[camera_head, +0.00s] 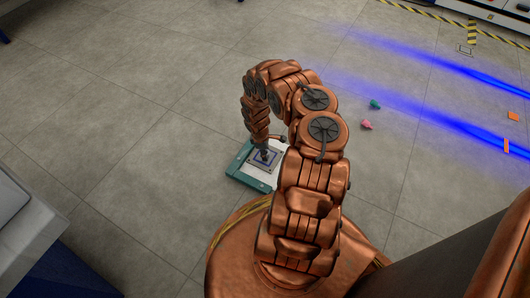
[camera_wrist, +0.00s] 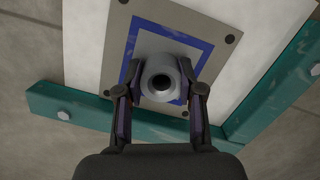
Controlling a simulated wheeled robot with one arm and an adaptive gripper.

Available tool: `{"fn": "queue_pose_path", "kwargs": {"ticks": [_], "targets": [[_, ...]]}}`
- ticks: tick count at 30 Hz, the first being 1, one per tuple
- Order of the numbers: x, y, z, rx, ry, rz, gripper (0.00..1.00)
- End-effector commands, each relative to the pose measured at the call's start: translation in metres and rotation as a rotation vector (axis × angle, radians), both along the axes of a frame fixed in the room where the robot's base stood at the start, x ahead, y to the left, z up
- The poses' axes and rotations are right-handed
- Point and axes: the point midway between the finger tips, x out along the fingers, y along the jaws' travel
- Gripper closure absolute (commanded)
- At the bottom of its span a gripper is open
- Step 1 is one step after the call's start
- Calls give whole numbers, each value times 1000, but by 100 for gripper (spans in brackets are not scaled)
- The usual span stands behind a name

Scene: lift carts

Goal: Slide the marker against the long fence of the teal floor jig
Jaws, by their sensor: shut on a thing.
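The marker is a grey plate with a blue square border (camera_wrist: 196,50) and a round grey knob (camera_wrist: 163,80) in its middle. It lies on the white bed (camera_wrist: 90,45) of the floor jig. Teal fences edge the bed: one (camera_wrist: 62,108) at the lower left in the wrist view, another (camera_wrist: 275,90) at the right. A white strip separates the plate from the right fence. The plate's lower edge is close to the other fence; contact there is partly hidden. My gripper (camera_wrist: 158,88) is shut on the knob. In the head view the marker (camera_head: 264,159) shows below my wrist.
A teal piece (camera_head: 375,104) and a pink piece (camera_head: 367,125) lie on the floor to the right. Orange pieces (camera_head: 514,116) lie at the far right near blue floor stripes. A grey cabinet (camera_head: 25,225) stands at the left. The tiled floor around the jig's left is clear.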

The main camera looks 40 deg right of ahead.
Motion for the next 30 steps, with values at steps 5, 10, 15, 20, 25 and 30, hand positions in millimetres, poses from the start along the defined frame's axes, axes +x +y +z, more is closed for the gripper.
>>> {"fn": "queue_pose_path", "kwargs": {"ticks": [5, 10, 15, 20, 25, 30], "targets": [[-2, 0, -1, 2, 4, -3, 100], [-2, 0, -1, 1, 3, -3, 100], [-1, 0, -1, 1, 3, -3, 100], [0, 1, -1, 1, 2, -3, 100], [5, 2, 0, 1, 1, -4, 100], [5, 2, 0, 1, 0, -3, 100]]}}
